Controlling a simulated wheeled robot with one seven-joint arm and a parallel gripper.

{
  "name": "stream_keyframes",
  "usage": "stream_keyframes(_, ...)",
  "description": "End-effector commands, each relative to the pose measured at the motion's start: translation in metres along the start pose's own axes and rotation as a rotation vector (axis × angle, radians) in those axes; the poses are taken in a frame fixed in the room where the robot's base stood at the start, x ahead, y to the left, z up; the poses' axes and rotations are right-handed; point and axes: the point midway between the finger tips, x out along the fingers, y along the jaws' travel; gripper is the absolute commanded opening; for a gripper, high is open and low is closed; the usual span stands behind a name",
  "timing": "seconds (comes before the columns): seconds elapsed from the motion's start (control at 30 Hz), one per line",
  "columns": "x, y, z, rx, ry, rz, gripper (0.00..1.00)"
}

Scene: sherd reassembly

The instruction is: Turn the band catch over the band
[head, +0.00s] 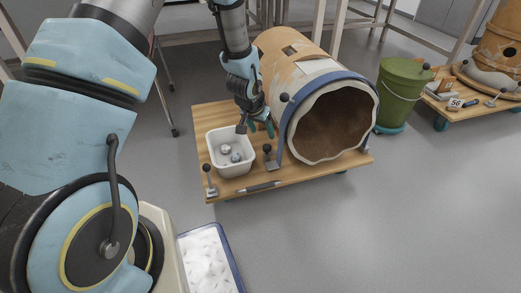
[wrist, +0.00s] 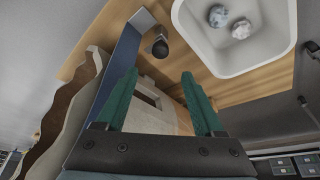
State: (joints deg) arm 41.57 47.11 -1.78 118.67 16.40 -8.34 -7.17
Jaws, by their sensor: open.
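A large tan jar (head: 268,50) lies on its side with its broken, pale-edged mouth facing the front right. A blue band (head: 290,125) runs around the jar near the mouth; it also shows in the wrist view (wrist: 122,62). A dark ball-ended knob (head: 285,97) stands at the band's upper left. Another dark knob (head: 268,149) on a metal foot stands by the band's lower left. I cannot tell for sure which is the catch. In the wrist view a dark knob (wrist: 160,48) is beside the band, beyond my fingertips. My gripper (head: 256,128) is open and empty, left of the jar.
A white tub (head: 213,158) with small roundish pieces stands left of my gripper on the wooden board (head: 215,115). Another knobbed foot (head: 208,180) and a dark tool (head: 258,187) lie at the front edge. A green bucket (head: 400,95) stands right.

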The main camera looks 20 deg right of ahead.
Motion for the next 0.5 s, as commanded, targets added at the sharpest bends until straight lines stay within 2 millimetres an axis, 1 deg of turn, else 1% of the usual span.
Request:
stream_keyframes(0.17, 0.028, 0.000, 0.002, 0.000, -0.002, 0.000, 0.70)
stream_keyframes(0.4, 0.073, -0.001, 0.002, 0.000, -0.001, 0.000, 0.70)
stream_keyframes(0.5, 0.087, -0.001, 0.002, -0.001, -0.001, -0.001, 0.70)
